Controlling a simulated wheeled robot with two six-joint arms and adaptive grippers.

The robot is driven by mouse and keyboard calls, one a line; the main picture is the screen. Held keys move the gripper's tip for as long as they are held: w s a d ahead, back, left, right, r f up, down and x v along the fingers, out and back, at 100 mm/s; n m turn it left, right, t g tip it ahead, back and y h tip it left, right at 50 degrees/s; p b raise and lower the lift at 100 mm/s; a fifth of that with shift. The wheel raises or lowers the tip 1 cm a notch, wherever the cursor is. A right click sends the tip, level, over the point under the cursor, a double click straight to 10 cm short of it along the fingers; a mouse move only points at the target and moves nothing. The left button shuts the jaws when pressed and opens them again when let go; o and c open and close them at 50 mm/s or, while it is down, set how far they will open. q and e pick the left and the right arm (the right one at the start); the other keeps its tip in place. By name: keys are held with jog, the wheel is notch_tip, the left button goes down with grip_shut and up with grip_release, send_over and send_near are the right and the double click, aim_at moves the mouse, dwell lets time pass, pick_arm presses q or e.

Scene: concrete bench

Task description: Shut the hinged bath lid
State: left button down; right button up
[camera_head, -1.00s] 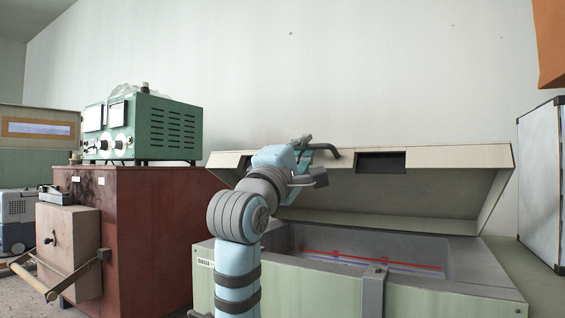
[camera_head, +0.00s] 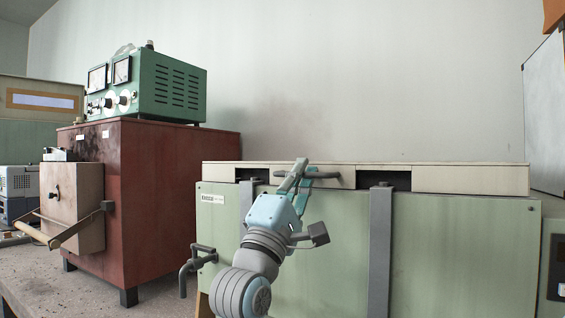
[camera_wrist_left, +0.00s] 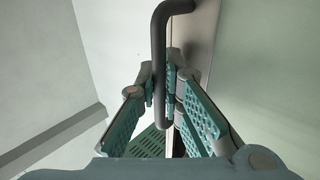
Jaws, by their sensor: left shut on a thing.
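The bath is a pale green box (camera_head: 460,240) with grey vertical straps. Its cream hinged lid (camera_head: 470,180) lies level along the top of the box, and I see no clear gap between them. The inside of the bath is hidden. A dark grey handle (camera_head: 328,174) is on the lid's front; it also shows in the left wrist view (camera_wrist_left: 158,40). My left gripper (camera_head: 298,172) is shut on this handle, with its teal fingers (camera_wrist_left: 165,82) on either side of the bar. My right gripper is out of view.
A dark red cabinet (camera_head: 165,210) with a green instrument (camera_head: 165,88) on top stands at the left. A bent grey pipe (camera_head: 190,265) sticks out at the bath's left side. A pale panel (camera_head: 548,110) stands at the right.

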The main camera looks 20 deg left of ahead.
pick_arm(q)
jog(key=shift+f, duration=0.45)
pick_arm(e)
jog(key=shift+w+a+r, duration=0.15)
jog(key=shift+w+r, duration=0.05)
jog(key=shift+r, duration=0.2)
pick_arm(q)
jog(key=shift+f, duration=0.1)
jog(key=c, duration=2)
grip_release()
jog(key=shift+s, duration=0.1)
jog(key=v, duration=1.2)
